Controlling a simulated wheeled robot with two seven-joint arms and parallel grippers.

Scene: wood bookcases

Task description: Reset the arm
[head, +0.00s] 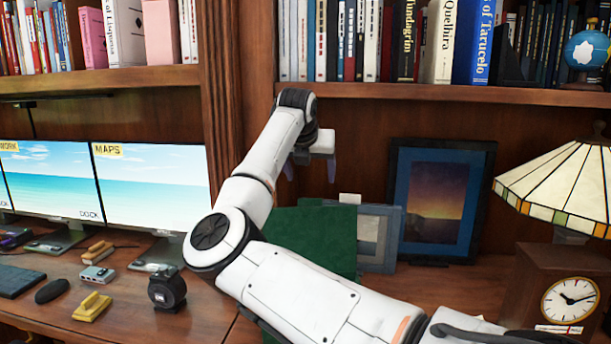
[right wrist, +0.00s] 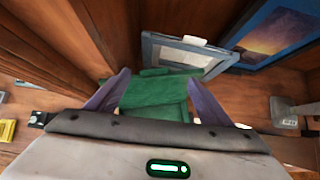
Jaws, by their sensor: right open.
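My right arm reaches up from the lower right in the head view, bent at the elbow. Its right gripper (head: 311,169) hangs below the upper shelf, in front of the bookcase's back panel. In the right wrist view the right gripper (right wrist: 160,90) shows two purple-grey fingers spread apart with nothing held between them. A green book or folder (head: 318,236) stands below the gripper, partly hidden by my arm. It also shows in the right wrist view (right wrist: 158,95), beyond and between the fingers. My left gripper is not in view.
The upper shelf (head: 440,93) with books runs just above the arm. A framed sunset picture (head: 436,203), a grey-blue frame (head: 384,240), a lamp (head: 565,185) and a clock (head: 569,300) stand to the right. Monitors (head: 150,190) and a black round item (head: 167,288) are left.

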